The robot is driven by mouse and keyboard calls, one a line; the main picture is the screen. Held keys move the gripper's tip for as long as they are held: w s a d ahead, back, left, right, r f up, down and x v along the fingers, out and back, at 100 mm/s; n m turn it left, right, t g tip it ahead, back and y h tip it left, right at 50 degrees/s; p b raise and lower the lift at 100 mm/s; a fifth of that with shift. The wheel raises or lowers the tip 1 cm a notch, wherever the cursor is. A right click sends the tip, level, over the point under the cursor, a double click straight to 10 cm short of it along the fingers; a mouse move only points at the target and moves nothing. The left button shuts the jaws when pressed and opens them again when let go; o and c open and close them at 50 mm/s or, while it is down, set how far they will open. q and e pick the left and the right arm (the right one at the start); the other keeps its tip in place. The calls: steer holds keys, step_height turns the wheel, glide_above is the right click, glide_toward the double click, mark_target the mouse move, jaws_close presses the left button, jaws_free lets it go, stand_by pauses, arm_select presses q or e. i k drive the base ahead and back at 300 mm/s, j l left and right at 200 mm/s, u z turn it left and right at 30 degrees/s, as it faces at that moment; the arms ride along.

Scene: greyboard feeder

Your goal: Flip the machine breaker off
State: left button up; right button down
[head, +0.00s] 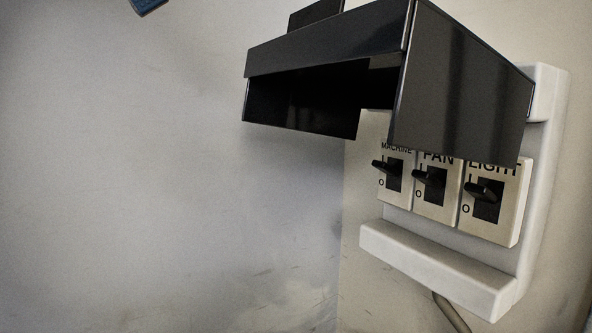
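The machine breaker (397,190) is the leftmost of three white switches in a wall-mounted breaker box, in the head view. Its label reads MACHINE, partly shaded by the cover. Its black lever (383,166) sticks out near the upper part of its dark slot, above the O mark, towards the I mark. Neither of my grippers is in view, and nothing touches the lever.
The FAN breaker (432,200) and LIGHT breaker (490,212) sit to its right, with similar levers. A black cover (455,80) is raised and juts out above the switches. A white ledge (435,263) runs below. A dark blue object (148,5) is cut off at the top edge.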

mark_target(383, 166)
steer(key=k+j, duration=0.15)
steer(key=k, duration=0.35)
steer(key=k+j, duration=0.1)
steer(key=k, duration=0.35)
